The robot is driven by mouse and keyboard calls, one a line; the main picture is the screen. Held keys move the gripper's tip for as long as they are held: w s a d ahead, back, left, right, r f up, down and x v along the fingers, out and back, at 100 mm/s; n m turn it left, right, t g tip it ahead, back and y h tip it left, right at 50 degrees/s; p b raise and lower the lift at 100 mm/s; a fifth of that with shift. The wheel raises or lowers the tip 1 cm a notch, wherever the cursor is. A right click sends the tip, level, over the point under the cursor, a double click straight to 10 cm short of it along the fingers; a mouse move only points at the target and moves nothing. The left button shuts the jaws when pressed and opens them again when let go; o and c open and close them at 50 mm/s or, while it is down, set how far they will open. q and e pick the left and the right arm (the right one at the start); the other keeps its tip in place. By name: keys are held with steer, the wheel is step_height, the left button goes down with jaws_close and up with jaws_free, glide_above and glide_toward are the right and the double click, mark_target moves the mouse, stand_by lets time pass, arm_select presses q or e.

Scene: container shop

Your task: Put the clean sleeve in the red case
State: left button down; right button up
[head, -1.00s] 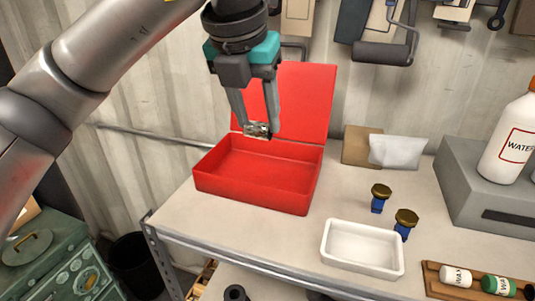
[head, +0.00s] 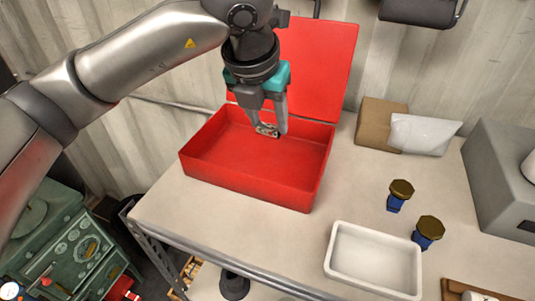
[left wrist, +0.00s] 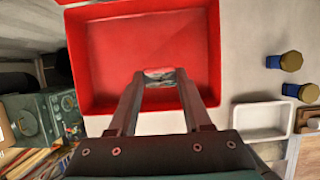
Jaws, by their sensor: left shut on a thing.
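The red case (head: 240,188) stands open on the shelf top, its lid raised at the back. It also fills the upper middle of the left wrist view (left wrist: 150,108). My left gripper (head: 268,130) is over the inside of the case. It is shut on a small metallic sleeve (head: 267,131), which also shows between the fingertips in the left wrist view (left wrist: 159,76). The case floor around it looks empty. I cannot tell whether the sleeve touches the floor. My right gripper is not in view.
A white tray (head: 337,265) stands at the front right of the case. A cardboard piece (head: 378,122) and a white packet (head: 424,134) lie behind. A grey block (head: 498,170) is at the right.

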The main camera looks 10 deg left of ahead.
arm_select(q)
step_height(320, 180, down, 9)
steer(key=shift+f+p, duration=0.2)
steer(key=shift+p, duration=0.35)
steer(key=shift+f, duration=0.1)
steer(key=shift+c, duration=1.7)
jaws_free()
steer(key=b+v, duration=0.1)
steer(key=v, duration=1.1)
